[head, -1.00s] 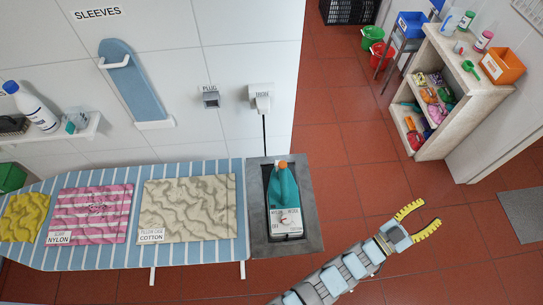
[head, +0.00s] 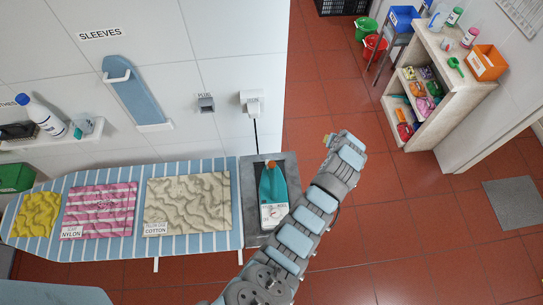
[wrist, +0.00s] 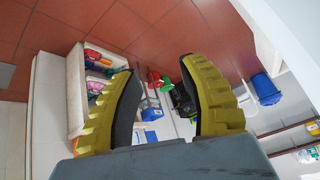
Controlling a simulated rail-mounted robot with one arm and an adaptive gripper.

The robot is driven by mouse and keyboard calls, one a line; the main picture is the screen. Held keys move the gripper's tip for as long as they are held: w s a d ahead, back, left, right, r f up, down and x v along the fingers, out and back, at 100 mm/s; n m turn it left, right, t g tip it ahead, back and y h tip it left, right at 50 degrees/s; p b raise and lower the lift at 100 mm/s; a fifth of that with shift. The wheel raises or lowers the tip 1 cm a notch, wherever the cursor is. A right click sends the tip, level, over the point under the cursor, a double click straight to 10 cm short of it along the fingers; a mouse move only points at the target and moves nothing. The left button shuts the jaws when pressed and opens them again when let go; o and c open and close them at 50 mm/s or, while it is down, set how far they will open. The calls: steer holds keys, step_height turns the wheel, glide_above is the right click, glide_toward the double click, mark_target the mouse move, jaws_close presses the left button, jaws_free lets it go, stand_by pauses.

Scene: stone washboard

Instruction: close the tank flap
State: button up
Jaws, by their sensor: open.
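A teal iron (head: 273,186) stands on a grey rest (head: 250,228) at the right end of the ironing board. A small orange-brown part (head: 270,163) sits at its far tip; it may be the tank flap, but it is too small to tell whether it is open or closed. My gripper (head: 327,139) is to the right of the iron and beyond it, mostly hidden by my wrist. In the wrist view my gripper (wrist: 160,66) has two yellow ridged fingers apart with nothing between them. The iron is not in the wrist view.
The blue-striped board (head: 195,243) carries yellow, pink and beige cloths. A wall socket (head: 252,101) with a cord is behind the iron. A shelf unit (head: 440,110) and red and green buckets (head: 375,46) stand to the right. Red floor around my arm is clear.

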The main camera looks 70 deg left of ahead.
steer(key=s+a+r+n+g+h+p, duration=0.25)
steer(key=s+r+g, duration=0.2)
steer(key=s, duration=0.45)
steer(key=s+a+r+n+g+h+p, duration=0.1)
steer(key=s+r+n+g+h+p, duration=0.15)
steer(key=s+r, duration=0.5)
steer(key=b, duration=0.8)
glide_toward(268, 161)
steer(key=shift+g+y, duration=0.3)
steer(key=shift+g, duration=0.1)
steer(key=x, duration=0.2)
steer(key=p+x, duration=0.1)
steer(key=x, duration=0.1)
steer(key=d+x, duration=0.1)
steer(key=x, duration=0.2)
steer(key=shift+f, duration=0.2)
steer(key=shift+p+x, duration=0.4)
steer(key=shift+x, duration=0.55)
steer(key=shift+w, duration=0.1)
jaws_close()
steer(key=shift+f, duration=0.1)
